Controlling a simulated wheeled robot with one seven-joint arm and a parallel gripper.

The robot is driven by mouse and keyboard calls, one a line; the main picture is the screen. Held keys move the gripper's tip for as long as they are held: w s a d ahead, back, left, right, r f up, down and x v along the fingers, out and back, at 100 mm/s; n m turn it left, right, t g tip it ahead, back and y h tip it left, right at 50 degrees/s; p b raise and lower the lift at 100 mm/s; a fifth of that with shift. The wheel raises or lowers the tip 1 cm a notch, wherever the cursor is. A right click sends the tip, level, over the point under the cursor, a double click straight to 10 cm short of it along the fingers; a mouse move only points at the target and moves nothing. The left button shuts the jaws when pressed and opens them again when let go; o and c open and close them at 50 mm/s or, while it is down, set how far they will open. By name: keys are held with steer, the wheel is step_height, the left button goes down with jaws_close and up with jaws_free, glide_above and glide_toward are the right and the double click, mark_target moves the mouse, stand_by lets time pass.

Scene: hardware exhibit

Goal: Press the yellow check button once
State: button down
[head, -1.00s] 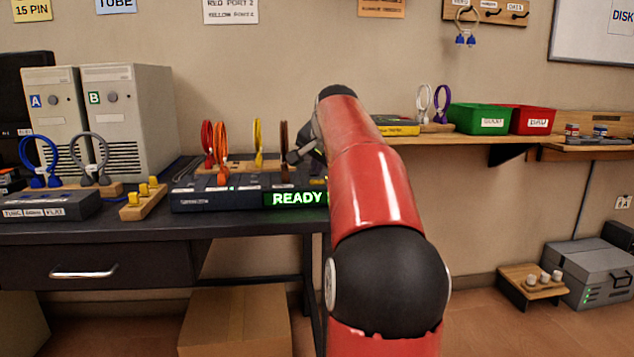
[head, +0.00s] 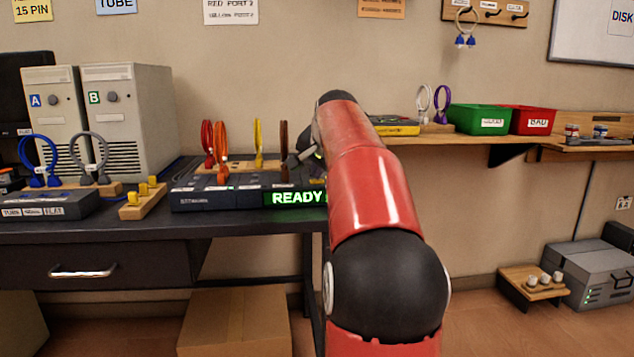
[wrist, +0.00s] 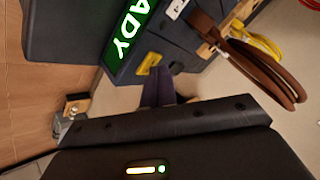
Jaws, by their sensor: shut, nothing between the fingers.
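The yellow check button (wrist: 149,64) shows in the wrist view on the dark tester box (wrist: 178,55), beside the glowing green READY display (wrist: 128,32). My gripper (wrist: 158,82) has its dark fingers together and empty, with the tips close to the button. I cannot tell whether they touch it. In the head view the tester box (head: 225,199) stands on the dark bench with its READY display (head: 297,198) lit. There my red arm hides the button and most of the gripper.
Red, orange, yellow and brown cable loops (head: 221,150) stand at the tester; the brown cable (wrist: 262,70) is close to my gripper in the wrist view. Computer towers (head: 125,115) stand left. Green (head: 480,118) and red bins (head: 530,119) sit on the right shelf.

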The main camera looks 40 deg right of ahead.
mark_target(318, 184)
steer(key=shift+f, duration=0.2)
stand_by(0.3)
steer(key=shift+r, duration=0.15)
steer(key=shift+r+p, duration=0.75)
steer(key=shift+p, duration=0.05)
step_height(318, 184, up, 5)
steer(key=p, duration=0.5)
stand_by(0.4)
